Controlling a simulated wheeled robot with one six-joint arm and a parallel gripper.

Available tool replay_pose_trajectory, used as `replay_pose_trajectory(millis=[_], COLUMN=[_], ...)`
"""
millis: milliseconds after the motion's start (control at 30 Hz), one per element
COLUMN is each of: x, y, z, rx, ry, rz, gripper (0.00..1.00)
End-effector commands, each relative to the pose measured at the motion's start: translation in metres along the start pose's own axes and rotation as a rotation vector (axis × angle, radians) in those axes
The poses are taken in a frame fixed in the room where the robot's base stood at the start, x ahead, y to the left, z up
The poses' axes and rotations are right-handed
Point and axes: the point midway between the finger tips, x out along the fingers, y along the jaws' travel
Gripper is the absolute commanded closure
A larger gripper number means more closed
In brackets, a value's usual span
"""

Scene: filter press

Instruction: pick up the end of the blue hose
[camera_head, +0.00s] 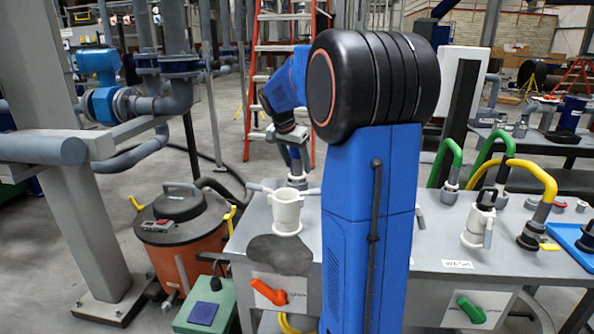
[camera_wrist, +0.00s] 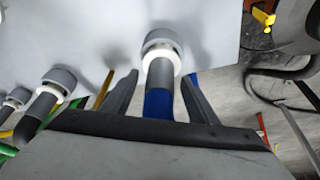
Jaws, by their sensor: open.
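In the wrist view, the blue hose (camera_wrist: 158,105) ends in a grey pipe piece with a white ring and a round grey coupling (camera_wrist: 163,45). My gripper (camera_wrist: 160,76) is open, with one finger on each side of the hose end. The grey pipe piece and blue hose show in the gap between the fingers; I cannot tell whether either finger touches them. In the head view, my gripper (camera_head: 296,160) points down above the far left part of the bench.
The grey bench (camera_head: 430,262) carries a white cup-like fitting (camera_head: 287,212), a second white fitting (camera_head: 479,222), green hoses (camera_head: 446,160) and a yellow hose (camera_head: 535,172). An orange drum vacuum (camera_head: 185,245) stands left of the bench. More grey couplings (camera_wrist: 60,80) lie left in the wrist view.

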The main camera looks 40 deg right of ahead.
Motion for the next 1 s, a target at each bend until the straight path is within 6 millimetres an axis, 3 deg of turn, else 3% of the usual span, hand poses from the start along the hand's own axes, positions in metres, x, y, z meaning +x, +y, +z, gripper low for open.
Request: replay_pose_trajectory(millis=[100,133,333,667,1000], x=[-0.001,-0.001,-0.001,-0.006,-0.058], y=[0.0,0.0,0.0,0.0,-0.001], z=[0.0,0.0,0.0,-0.003,-0.024], rx=[0.0,0.0,0.0,0.001,0.002], ry=[0.0,0.0,0.001,0.002,0.003], rz=[0.0,0.0,0.0,-0.002,-0.003], gripper=[0.46,0.51,0.98,0.99,0.99])
